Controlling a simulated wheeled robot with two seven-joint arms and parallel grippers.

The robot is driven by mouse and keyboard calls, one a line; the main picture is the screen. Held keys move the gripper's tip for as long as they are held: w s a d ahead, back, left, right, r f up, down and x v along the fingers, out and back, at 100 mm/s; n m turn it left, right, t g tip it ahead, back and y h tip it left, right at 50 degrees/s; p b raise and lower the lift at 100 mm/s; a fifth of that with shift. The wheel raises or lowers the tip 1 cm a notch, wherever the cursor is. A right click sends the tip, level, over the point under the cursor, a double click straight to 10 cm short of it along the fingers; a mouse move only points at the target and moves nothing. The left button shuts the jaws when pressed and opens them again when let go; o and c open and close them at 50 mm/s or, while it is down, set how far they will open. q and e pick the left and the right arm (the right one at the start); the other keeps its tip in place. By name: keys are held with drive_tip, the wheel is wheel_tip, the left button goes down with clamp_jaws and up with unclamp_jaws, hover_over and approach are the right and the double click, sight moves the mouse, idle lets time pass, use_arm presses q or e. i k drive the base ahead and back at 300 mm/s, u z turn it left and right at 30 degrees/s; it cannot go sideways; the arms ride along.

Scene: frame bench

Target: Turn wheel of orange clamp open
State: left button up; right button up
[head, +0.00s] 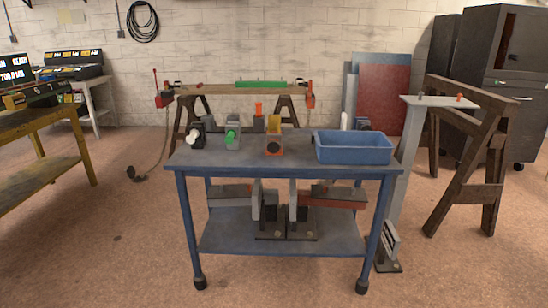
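Neither of my grippers is in view, and nothing of mine touches the clamp.
On the bench (260,168) stand a dark device with a white knob (194,138), a grey one with a green part (232,136) and a blue bin (354,149). Open floor lies in front.

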sight(273, 146)
drive_tip(key=u, duration=0.3)
drive_tip(key=i, duration=0.85)
drive_tip(key=u, duration=1.7)
drive_tip(key=i, duration=2.7)
drive_tip(key=z, duration=3.35)
